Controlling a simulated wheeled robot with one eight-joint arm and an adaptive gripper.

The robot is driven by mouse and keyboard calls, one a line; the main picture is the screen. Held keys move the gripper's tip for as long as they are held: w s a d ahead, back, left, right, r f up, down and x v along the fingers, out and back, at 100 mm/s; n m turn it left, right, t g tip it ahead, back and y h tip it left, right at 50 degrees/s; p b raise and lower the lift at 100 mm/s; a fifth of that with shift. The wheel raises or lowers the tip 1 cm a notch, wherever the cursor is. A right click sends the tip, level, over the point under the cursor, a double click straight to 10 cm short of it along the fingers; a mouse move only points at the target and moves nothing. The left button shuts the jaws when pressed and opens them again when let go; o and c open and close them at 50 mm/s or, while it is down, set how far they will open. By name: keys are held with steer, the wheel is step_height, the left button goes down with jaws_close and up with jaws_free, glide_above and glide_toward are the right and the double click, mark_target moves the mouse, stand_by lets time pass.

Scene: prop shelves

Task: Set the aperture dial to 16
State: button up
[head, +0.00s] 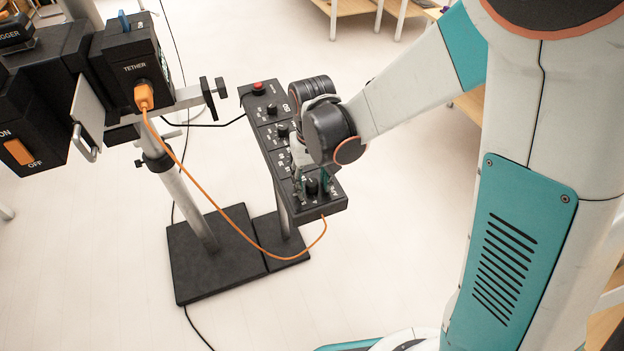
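A black control panel (268,128) on a stand carries several dials with small white markings, too small to read, so I cannot tell from lettering which is the aperture dial. A round black dial (312,186) sits at the panel's near end. My gripper (312,182) points down over this end, with one finger on each side of that dial. The fingers look apart, with small gaps to the dial. My wrist hides part of the panel's middle. The dial's setting cannot be read.
A red button (258,87) is at the panel's far end. An orange cable (228,222) runs from the panel to a black camera rig (128,55) on the left. A dark base plate (205,270) lies below. Pale floor is clear around it.

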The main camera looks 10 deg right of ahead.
mark_target(312, 182)
steer(key=shift+r, duration=3.75)
